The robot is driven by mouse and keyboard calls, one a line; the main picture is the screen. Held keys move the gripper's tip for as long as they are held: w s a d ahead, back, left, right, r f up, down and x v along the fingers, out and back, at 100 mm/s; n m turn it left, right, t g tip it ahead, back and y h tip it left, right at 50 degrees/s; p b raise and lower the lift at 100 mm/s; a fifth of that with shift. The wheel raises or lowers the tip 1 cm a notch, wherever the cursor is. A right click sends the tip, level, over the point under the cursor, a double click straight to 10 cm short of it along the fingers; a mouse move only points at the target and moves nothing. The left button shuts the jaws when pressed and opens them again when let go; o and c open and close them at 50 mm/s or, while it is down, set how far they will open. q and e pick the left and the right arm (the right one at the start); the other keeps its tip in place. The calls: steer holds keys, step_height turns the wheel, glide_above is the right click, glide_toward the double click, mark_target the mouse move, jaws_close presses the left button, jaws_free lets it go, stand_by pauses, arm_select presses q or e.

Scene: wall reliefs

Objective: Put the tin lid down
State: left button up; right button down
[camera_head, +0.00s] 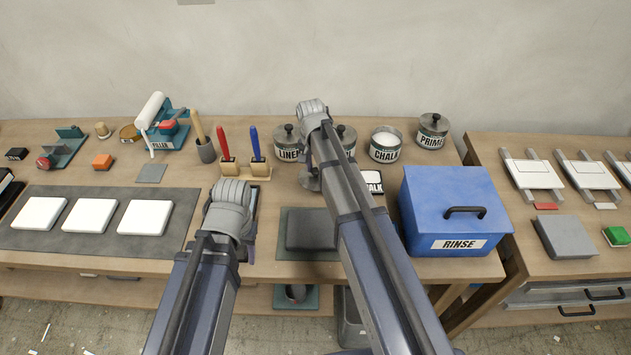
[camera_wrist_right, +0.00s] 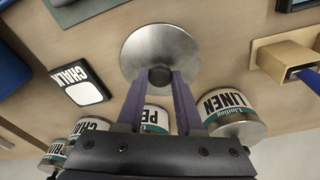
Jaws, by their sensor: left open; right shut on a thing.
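The tin lid (camera_wrist_right: 147,48) is a round grey metal disc with a dark knob. My right gripper (camera_wrist_right: 160,80) is shut on the knob, and the disc faces the table. In the head view the lid (camera_head: 307,182) shows only partly beside my right arm, in front of the LINEN tin. I cannot tell how far it is above the table. The CHALK tin (camera_head: 385,150) stands open with white contents. A CHALK card (camera_head: 372,184) lies in front of it, to the right of the lid.
Lidded LINEN (camera_head: 287,150) and PRIME (camera_head: 432,134) tins stand at the back, with another partly hidden tin between. A blue RINSE box (camera_head: 455,205) stands right. A dark pad (camera_head: 310,230) lies in front. Upright tools stand in a wooden holder (camera_head: 247,170).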

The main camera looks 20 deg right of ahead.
mark_target(315, 171)
arm_select(q)
steer(key=shift+f+b, duration=1.75)
steer(key=shift+b, duration=0.1)
arm_select(e)
steer(key=shift+f, duration=1.75)
arm_select(q)
steer(key=shift+f, duration=0.2)
arm_select(e)
steer(key=shift+f, duration=0.15)
steer(key=c, duration=0.6)
jaws_free()
steer(key=shift+o, duration=0.2)
arm_select(q)
steer(key=shift+r, duration=0.1)
